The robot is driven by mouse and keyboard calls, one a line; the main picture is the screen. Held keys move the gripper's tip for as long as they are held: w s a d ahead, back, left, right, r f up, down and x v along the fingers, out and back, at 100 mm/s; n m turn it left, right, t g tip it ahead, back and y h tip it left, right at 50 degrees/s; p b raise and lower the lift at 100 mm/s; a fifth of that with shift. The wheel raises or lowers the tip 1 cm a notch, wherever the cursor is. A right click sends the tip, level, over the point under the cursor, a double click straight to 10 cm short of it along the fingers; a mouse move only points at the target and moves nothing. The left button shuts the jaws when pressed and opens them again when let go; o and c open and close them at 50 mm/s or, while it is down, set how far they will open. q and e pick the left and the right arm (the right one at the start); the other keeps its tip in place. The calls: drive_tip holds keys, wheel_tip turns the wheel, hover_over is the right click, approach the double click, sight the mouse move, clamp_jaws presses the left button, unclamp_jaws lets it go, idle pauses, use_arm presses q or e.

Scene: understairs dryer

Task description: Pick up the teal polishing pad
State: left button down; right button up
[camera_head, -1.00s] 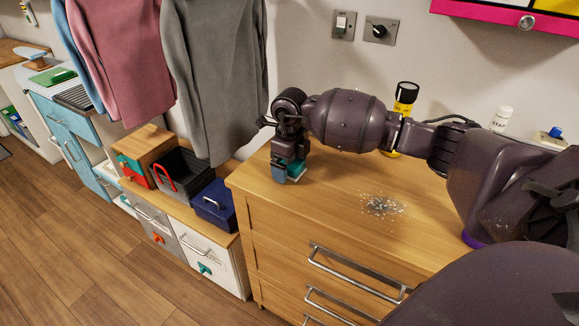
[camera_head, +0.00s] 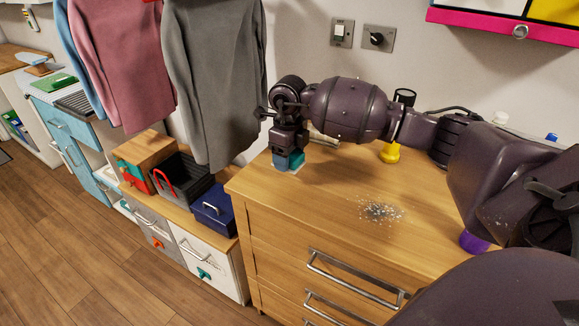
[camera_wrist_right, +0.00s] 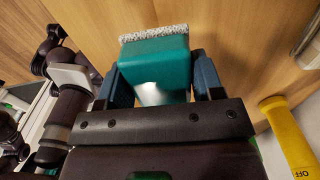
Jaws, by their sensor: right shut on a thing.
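My right gripper (camera_head: 288,160) is shut on the teal polishing pad, above the far left part of the wooden dresser top. In the right wrist view the teal polishing pad (camera_wrist_right: 155,65) sits between the two blue fingers of the right gripper (camera_wrist_right: 160,88), with its pale, bristly face pointing away from the palm. In the head view only a small part of the pad (camera_head: 297,161) shows beside the finger. Whether its pale underside is clear of the wood is hard to tell there. My left gripper is not in view.
The dresser top (camera_head: 330,200) bears a patch of white specks (camera_head: 381,211). A yellow torch (camera_head: 390,153) stands behind my right arm, and a purple object (camera_head: 473,241) is partly hidden by it. Jackets (camera_head: 215,80) hang at left above a dark basket (camera_head: 180,172) and blue box (camera_head: 213,207).

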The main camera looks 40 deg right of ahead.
wheel_tip(320, 180, up, 16)
drive_tip(key=p, duration=0.1)
drive_tip(key=shift+f, duration=0.25)
drive_tip(key=o, duration=0.4)
drive_tip(key=shift+c, duration=1.6)
